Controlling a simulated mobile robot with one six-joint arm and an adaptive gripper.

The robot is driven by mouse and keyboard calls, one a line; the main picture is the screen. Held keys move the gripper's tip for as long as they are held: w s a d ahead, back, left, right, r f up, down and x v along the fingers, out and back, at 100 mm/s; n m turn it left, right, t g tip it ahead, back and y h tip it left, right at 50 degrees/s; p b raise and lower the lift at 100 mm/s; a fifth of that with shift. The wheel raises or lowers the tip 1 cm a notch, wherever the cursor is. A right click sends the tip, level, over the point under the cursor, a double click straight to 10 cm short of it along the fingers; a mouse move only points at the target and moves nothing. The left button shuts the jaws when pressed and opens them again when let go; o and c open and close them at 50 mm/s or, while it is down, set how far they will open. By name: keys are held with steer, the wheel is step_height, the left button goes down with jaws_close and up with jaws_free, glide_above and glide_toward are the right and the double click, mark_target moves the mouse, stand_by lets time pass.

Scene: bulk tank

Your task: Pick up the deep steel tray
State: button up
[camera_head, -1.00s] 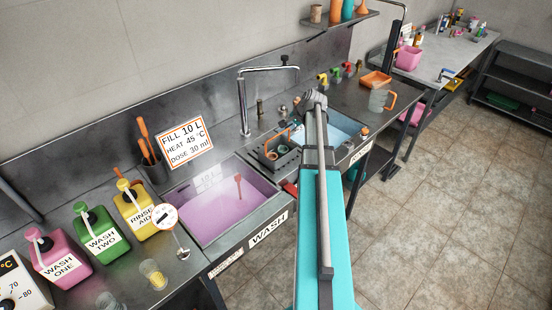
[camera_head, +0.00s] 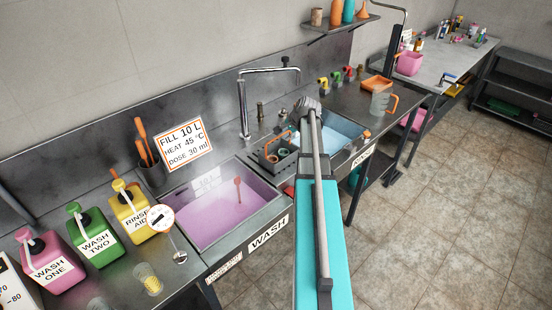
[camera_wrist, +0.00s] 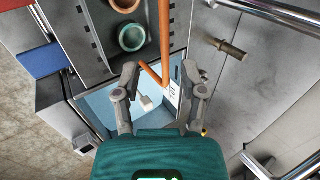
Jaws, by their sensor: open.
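I cannot make out a deep steel tray for certain. The closest match is a grey metal container (camera_head: 268,161) with holes in its side, standing between the two basins and holding round cups. It also shows at the top of the wrist view (camera_wrist: 86,32), with a green cup (camera_wrist: 132,37) and an orange bar (camera_wrist: 165,30). My gripper (camera_wrist: 160,74) is open over the blue-water rinse basin (camera_wrist: 101,106), next to this container. The orange bar's lower end appears between the fingertips, but contact cannot be told. In the head view my arm hides the gripper's fingers.
The wash basin (camera_head: 218,207) holds pink liquid and a red-handled tool. A tall tap (camera_head: 243,105) rises behind it. Pump bottles (camera_head: 96,238) crowd the left counter. A clear jug (camera_head: 379,101) and an orange tray (camera_head: 377,84) stand right of the rinse basin. The floor is clear.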

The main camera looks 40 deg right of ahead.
mark_target(279, 137)
steer(key=shift+w+f, duration=0.1)
steer(key=shift+b+x, duration=2.05)
steer(key=shift+x, duration=0.4)
steer(key=shift+w+a, duration=0.1)
steer(key=shift+w, duration=0.05)
steer(key=shift+c, duration=0.3)
jaws_close()
